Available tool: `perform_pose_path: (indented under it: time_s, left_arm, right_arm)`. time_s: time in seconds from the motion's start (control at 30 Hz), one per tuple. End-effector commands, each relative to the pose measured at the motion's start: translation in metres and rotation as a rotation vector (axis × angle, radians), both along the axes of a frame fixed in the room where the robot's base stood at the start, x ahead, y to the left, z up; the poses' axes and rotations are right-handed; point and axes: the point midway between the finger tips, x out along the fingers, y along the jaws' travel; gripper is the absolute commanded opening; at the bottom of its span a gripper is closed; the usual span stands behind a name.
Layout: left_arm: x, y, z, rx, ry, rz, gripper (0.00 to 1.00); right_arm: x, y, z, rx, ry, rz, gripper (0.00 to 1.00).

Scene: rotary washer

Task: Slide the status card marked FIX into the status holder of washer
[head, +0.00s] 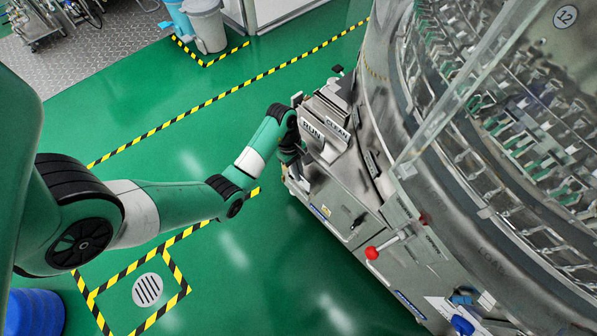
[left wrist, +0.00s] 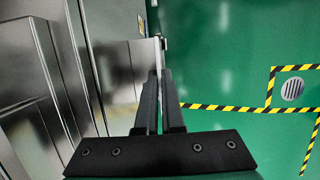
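The washer (head: 440,190) is a large steel rotary machine filling the right of the head view. On its front left corner, small holders carry a card marked RUN (head: 312,130) and a card marked CLEAN (head: 336,129). I cannot read FIX on any card. My left arm reaches to the left side of these holders, and its gripper is mostly hidden there. In the left wrist view my left gripper (left wrist: 161,100) has its two dark fingers close together with a narrow gap. My right gripper is out of view.
A red-knobbed lever (head: 373,252) sticks out from the washer below the cards. A grey bin (head: 208,28) stands at the back. A blue drum (head: 34,312) is at the lower left. The green floor (head: 150,100) with striped tape is mostly clear.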

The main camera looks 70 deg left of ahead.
Motion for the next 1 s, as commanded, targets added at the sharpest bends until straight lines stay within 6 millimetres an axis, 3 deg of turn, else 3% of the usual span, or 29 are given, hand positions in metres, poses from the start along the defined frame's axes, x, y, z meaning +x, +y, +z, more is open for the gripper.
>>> perform_pose_path:
  time_s: [1.0]
  left_arm:
    - [-0.001, 0.000, -0.016, -0.005, -0.002, 0.000, 0.00]
  right_arm:
    - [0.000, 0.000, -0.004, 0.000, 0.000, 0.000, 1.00]
